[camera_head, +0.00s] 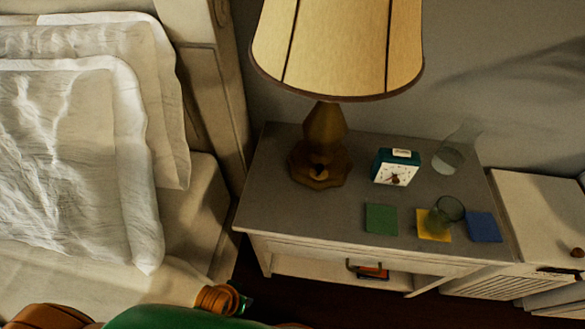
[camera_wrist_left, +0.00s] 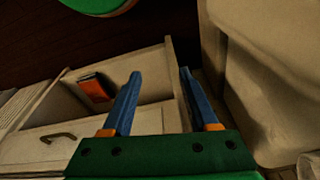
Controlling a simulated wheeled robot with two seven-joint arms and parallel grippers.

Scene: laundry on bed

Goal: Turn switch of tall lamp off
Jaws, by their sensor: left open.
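The tall lamp (camera_head: 325,130) stands at the left of the nightstand top, with a cream shade (camera_head: 340,45) and a brown turned base. A small knob-like detail (camera_head: 320,174) shows low on the front of the base; I cannot tell surely that it is the switch. The shade looks bright, but I cannot tell whether the lamp is lit. In the left wrist view my left gripper (camera_wrist_left: 158,80) is open and empty, its blue fingers apart near the nightstand's open compartment. The lamp is not in that view. My right gripper is not in view.
On the nightstand (camera_head: 270,205) are a teal clock (camera_head: 395,167), a clear glass (camera_head: 448,158), another glass (camera_head: 449,208), and green (camera_head: 381,218), yellow (camera_head: 434,232) and blue (camera_head: 484,227) squares. An orange item (camera_wrist_left: 96,88) lies in the compartment. The bed (camera_head: 100,280) is at left.

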